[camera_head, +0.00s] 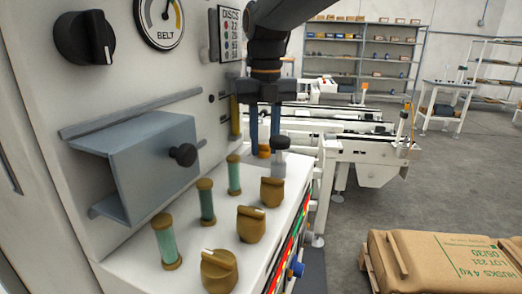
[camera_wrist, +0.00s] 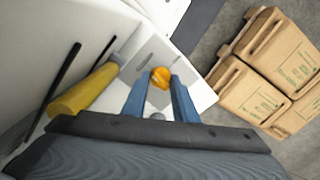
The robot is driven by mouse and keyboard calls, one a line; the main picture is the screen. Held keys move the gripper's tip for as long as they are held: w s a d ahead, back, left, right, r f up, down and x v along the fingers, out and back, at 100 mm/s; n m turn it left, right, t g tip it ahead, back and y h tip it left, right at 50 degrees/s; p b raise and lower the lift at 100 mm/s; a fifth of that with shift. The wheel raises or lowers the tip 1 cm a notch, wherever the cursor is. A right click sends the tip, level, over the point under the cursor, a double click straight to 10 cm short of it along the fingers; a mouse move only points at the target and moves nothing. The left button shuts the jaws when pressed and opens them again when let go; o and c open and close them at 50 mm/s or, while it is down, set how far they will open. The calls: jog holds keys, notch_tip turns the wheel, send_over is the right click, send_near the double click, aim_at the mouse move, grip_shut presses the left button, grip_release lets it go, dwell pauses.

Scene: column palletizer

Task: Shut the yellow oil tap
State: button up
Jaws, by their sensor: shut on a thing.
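The yellow oil tap (camera_wrist: 160,76) is a rounded yellow-orange knob. In the wrist view it sits between the tips of my gripper's two blue fingers (camera_wrist: 158,84), which are shut on it. In the head view a small part of the tap (camera_head: 264,150) shows low between the fingers of my gripper (camera_head: 265,143), at the far end of the white ledge (camera_head: 205,256). The fingers hide much of it there, and I cannot tell which way its handle points.
Brass-coloured taps (camera_head: 251,224) and green sight tubes (camera_head: 206,202) stand nearer on the ledge. A dark-capped grey post (camera_head: 280,158) is close beside the fingers. A yellow tube (camera_wrist: 85,91) stands by the panel. A box guard (camera_head: 150,165) juts out; sacks (camera_head: 445,262) lie right.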

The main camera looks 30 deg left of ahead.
aim_at(265, 145)
jog(key=shift+d+f+b, duration=0.1)
jog(key=shift+b, duration=0.6)
jog(key=o, duration=1)
jog(key=shift+r, duration=4.05)
jog(key=shift+d, duration=0.1)
